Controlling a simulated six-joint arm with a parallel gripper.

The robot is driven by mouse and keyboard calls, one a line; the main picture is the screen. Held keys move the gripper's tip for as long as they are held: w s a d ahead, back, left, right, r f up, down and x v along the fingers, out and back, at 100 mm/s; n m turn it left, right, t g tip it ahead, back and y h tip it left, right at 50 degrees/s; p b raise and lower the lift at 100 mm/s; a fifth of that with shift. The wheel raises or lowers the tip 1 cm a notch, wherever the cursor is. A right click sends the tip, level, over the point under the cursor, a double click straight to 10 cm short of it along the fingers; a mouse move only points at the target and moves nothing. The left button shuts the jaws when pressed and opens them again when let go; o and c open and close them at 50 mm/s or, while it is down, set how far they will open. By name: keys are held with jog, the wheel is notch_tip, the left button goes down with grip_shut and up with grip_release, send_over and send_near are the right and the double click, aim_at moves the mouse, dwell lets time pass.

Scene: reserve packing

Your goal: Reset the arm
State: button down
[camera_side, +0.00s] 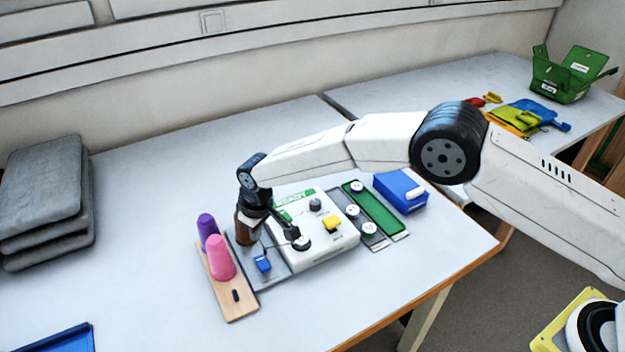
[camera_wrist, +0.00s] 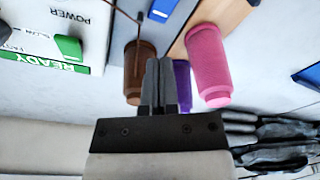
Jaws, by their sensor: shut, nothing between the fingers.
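The fingertips overlap the gap between a brown spool (camera_wrist: 139,62) and a purple spool (camera_wrist: 182,78). I cannot tell how high they are above these. The brown spool (camera_side: 246,234) is partly hidden under my wrist in the side view.
The white machine (camera_side: 328,251) has a READY label and knobs. Beside it are a pink spool (camera_side: 221,260), the purple spool (camera_side: 206,230), a blue box (camera_side: 400,191) and a grey cushion stack (camera_side: 45,190). A green crate (camera_side: 562,80) stands far right. The front table is mostly clear.

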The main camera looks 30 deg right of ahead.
jog(key=s+d+r+m, duration=0.2)
jog(key=s+d+r, duration=0.25)
jog(key=d, duration=0.45)
jog(key=s+d+r+m, duration=0.1)
jog(key=s+d+r, duration=0.2)
jog(key=d+r, duration=0.5)
jog(key=s+d+m, duration=0.1)
jog(key=s+d, duration=0.6)
jog(key=s, duration=0.2)
jog(key=s+d+m+t, duration=0.1)
jog(key=s+d+m, duration=0.1)
jog(key=s+d, duration=0.5)
jog(key=s, duration=0.3)
jog(key=shift+s+h, duration=0.2)
jog(key=shift+h, duration=0.2)
